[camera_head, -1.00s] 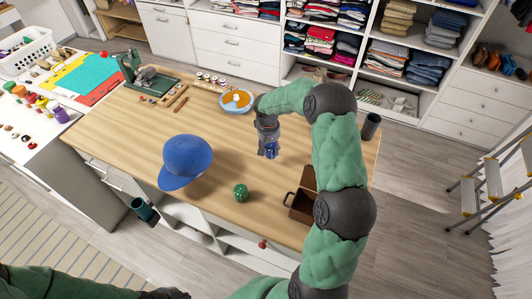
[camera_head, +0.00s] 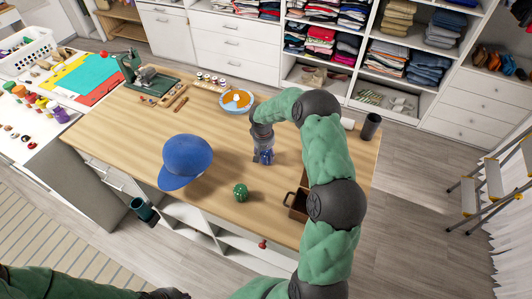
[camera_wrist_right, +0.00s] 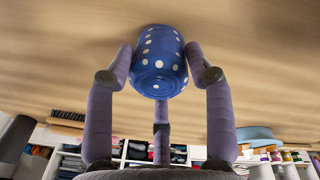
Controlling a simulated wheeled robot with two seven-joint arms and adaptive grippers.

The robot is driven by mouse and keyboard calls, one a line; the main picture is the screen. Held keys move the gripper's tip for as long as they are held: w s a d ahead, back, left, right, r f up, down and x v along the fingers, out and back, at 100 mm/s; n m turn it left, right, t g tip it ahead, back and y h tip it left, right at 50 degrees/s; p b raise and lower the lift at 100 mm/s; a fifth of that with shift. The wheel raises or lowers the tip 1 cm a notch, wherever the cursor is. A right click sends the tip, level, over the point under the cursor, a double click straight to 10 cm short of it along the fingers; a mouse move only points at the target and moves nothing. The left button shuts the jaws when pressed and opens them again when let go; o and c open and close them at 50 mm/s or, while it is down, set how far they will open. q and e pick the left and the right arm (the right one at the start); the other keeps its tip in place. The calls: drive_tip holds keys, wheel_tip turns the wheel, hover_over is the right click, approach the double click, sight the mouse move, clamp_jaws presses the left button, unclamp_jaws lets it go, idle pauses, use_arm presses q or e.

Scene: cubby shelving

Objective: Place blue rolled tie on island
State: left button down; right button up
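The blue rolled tie with white dots (camera_wrist_right: 158,65) sits between the fingers of my right gripper (camera_wrist_right: 160,62), which appear closed against its sides. In the head view the tie (camera_head: 264,157) is a small blue patch between the fingers of my right gripper (camera_head: 263,160). The gripper points down, low over the wooden top of the island (camera_head: 225,125), right of its middle. I cannot tell whether the tie touches the wood. Only a dark part of my left gripper (camera_head: 168,294) shows at the bottom edge; its fingers cannot be made out.
On the island are a blue cap (camera_head: 186,160), a green round object (camera_head: 240,192), a brown open box (camera_head: 297,205), a blue bowl (camera_head: 236,101), a green machine (camera_head: 145,75) and a dark cup (camera_head: 371,126). Bare wood lies between the cap and my right gripper.

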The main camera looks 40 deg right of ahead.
sight(264, 154)
drive_tip(key=shift+o, duration=1.4)
drive_tip(key=shift+r, duration=0.25)
wheel_tip(264, 154, up, 12)
drive_tip(key=a, duration=0.1)
drive_tip(key=shift+s+a+f+p, duration=0.15)
drive_tip(key=shift+a+f+p, duration=0.1)
drive_tip(key=shift+p, duration=0.1)
